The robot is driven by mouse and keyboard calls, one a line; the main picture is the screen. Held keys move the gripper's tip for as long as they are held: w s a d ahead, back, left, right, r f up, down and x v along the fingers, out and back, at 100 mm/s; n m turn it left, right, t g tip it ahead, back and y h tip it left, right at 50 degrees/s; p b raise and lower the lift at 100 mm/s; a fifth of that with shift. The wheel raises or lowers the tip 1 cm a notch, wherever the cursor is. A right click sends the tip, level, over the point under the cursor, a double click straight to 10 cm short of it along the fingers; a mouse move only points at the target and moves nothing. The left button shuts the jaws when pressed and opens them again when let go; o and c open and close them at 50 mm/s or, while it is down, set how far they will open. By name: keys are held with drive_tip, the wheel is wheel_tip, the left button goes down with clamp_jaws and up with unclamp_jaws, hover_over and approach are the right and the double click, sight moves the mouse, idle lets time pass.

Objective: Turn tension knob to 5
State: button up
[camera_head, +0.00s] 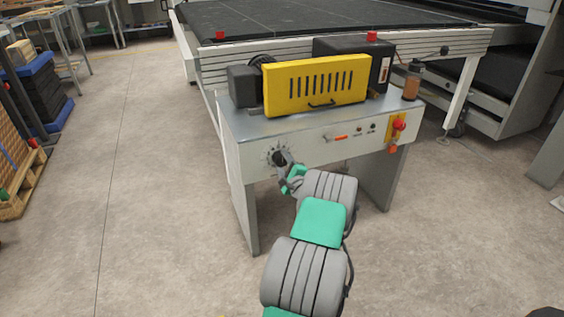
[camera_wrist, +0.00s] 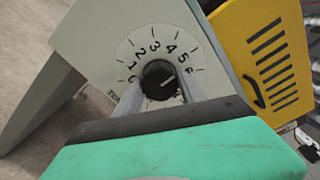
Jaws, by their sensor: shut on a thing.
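The tension knob (camera_wrist: 160,80) is a round black knob on a white numbered dial (camera_wrist: 137,46) in the wrist view. The numerals 1 to 5 run over its top from left to right. A pale line on the knob points right and slightly up, toward the dial's right side; the exact figure there is hard to read. My gripper (camera_wrist: 161,92) is shut on the knob, one grey finger on each side. The fingers hide the lower dial. In the head view, my gripper (camera_head: 287,172) reaches the knob (camera_head: 279,158) at the front panel's left end.
The panel (camera_head: 310,145) also carries small lights and a red button (camera_head: 399,125) at right. A yellow slotted cover (camera_head: 318,85) stands on top, beside a brown bottle (camera_head: 412,80).

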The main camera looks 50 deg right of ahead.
idle(0.3)
drive_tip(key=o, duration=1.4)
drive_tip(key=shift+c, duration=0.2)
drive_tip(key=p+v, duration=0.1)
drive_tip(key=v, duration=0.6)
drive_tip(key=shift+s+a, duration=0.25)
drive_tip(key=shift+s, duration=0.05)
